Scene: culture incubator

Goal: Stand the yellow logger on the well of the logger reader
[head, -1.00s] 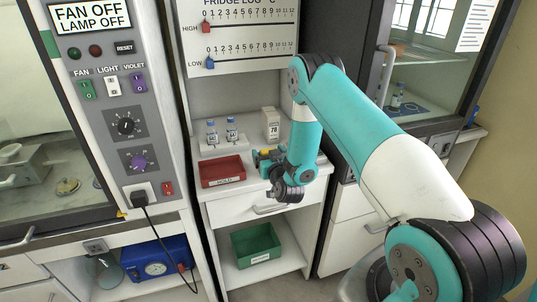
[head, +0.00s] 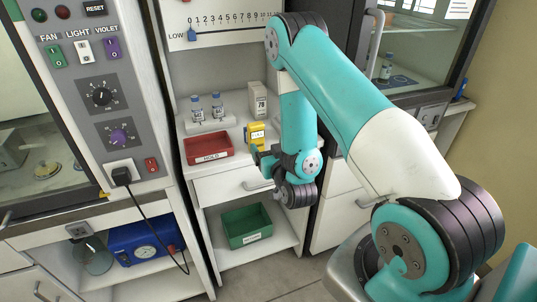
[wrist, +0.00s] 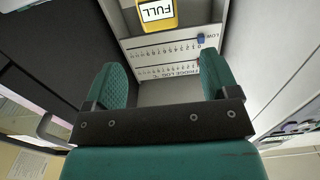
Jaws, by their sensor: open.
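The yellow logger (head: 257,134) stands upright on the white counter area, right of the red tray. It also shows at the top of the wrist view (wrist: 157,14), its display reading FULL upside down. My gripper (head: 262,158) is open and empty, just in front of and below the logger in the head view. In the wrist view its two teal fingers (wrist: 163,80) are spread, with the logger beyond their tips and apart from them. I cannot make out the logger reader or its well; what lies directly under the logger is too small to tell.
The red tray (head: 208,158) lies left of the logger. A green bin (head: 247,225) sits on the lower shelf.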

